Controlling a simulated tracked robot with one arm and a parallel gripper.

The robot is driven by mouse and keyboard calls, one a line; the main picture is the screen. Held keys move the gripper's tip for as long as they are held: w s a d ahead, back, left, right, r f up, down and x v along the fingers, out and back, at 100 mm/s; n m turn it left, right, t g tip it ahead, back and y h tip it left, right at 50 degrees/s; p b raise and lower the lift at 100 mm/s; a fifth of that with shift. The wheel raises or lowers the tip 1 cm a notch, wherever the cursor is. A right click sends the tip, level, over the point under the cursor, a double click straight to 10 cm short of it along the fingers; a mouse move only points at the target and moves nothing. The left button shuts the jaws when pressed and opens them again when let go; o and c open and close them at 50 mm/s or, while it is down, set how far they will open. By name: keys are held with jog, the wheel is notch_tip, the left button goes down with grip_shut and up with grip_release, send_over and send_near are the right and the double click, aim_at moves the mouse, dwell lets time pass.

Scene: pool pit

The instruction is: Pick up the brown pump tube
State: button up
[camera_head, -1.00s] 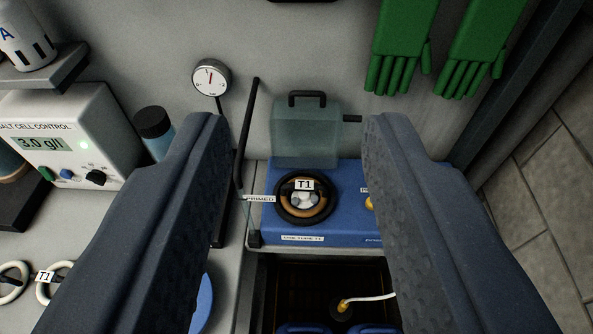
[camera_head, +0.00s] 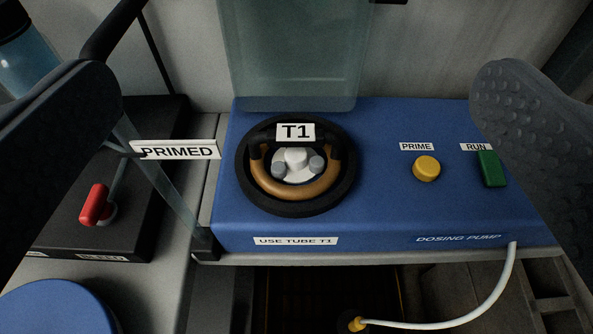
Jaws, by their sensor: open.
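The brown pump tube (camera_head: 296,194) is a curved loop seated in the round black pump head of the blue dosing pump (camera_head: 390,215). It bends around the lower side of the grey rollers (camera_head: 297,162). A white tag marked T1 (camera_head: 296,132) sits at its top, between two black ends. My gripper (camera_head: 300,90) is open, with one dark finger at the left edge of the view and one at the right. The tube lies between the fingers in the picture, and nothing is held.
A yellow PRIME button (camera_head: 426,168) and a green RUN switch (camera_head: 491,168) are right of the pump head. A PRIMED label (camera_head: 176,149) hangs at left, near a red-handled switch (camera_head: 95,205). A white hose (camera_head: 480,310) runs below the pump.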

jog(key=b, duration=0.2)
send_near(296, 159)
jog(key=shift+w+r+b, duration=0.15)
jog(key=shift+w+b, duration=0.05)
jog(key=shift+w, duration=0.75)
jog(key=shift+w+r+b, duration=0.15)
jog(key=shift+w+b, duration=0.1)
jog(key=shift+w, duration=0.75)
jog(key=shift+w+r+b, duration=0.2)
jog(key=shift+w, duration=0.75)
jog(key=w, duration=0.1)
jog(key=w+f+b, duration=0.1)
jog(key=w, duration=0.2)
jog(key=shift+f+b, duration=0.35)
jog(key=shift+b, duration=0.05)
jog(key=shift+w, duration=0.4)
jog(key=c, duration=0.8)
